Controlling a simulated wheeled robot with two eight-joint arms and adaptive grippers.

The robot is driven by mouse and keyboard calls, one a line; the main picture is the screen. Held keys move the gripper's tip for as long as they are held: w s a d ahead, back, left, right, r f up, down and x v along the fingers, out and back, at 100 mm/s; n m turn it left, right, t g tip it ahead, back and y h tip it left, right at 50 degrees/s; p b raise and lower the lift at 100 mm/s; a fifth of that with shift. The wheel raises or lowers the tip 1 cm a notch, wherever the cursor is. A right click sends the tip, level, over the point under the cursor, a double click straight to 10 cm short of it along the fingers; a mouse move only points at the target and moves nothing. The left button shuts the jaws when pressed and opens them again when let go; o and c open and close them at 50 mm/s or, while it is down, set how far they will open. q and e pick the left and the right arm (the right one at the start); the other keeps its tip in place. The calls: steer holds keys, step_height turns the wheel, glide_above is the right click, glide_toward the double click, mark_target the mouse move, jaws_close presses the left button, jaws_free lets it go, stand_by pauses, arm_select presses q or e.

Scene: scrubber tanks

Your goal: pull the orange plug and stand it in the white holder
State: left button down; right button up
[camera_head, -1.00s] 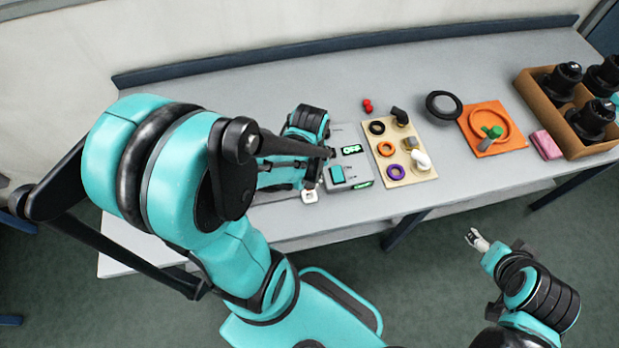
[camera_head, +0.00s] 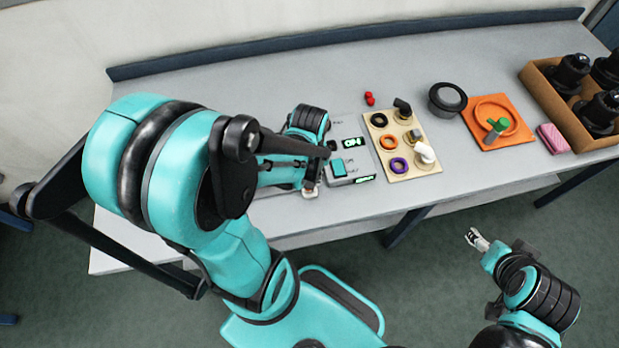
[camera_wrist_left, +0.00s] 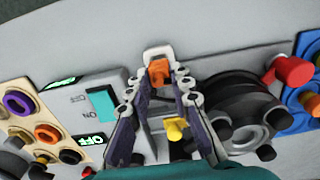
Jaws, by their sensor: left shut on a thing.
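The orange plug (camera_wrist_left: 158,71) is between the fingertips of my left gripper (camera_wrist_left: 158,83) in the left wrist view. The fingers are closed in on it. The white holder (camera_wrist_left: 157,52) is right at the plug, around or just behind it; I cannot tell whether the plug is seated in it or above it. In the head view the white holder (camera_head: 310,194) shows at the table's front edge, partly hidden by my left gripper (camera_head: 314,183), and the plug is hidden. My right gripper (camera_head: 477,239) is empty off the table's front, its fingers apart.
A grey switch box (camera_wrist_left: 85,105) with a teal switch and OFF display is beside the left gripper. A black ringed unit (camera_wrist_left: 240,105) and a yellow plug (camera_wrist_left: 176,128) are close to the fingers. A beige board (camera_head: 405,150) with coloured rings stands right of the box.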

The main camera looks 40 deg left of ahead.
arm_select(q)
steer(key=shift+f, duration=0.15)
steer(key=shift+f+b, duration=0.95)
steer(key=shift+b, duration=0.1)
steer(key=c, duration=0.8)
jaws_free()
steer(key=shift+r, duration=0.1)
step_height(320, 180, up, 9)
steer(key=p, duration=0.7)
steer(key=shift+f+p, duration=0.2)
steer(key=shift+p, duration=0.2)
steer(key=shift+f, duration=0.1)
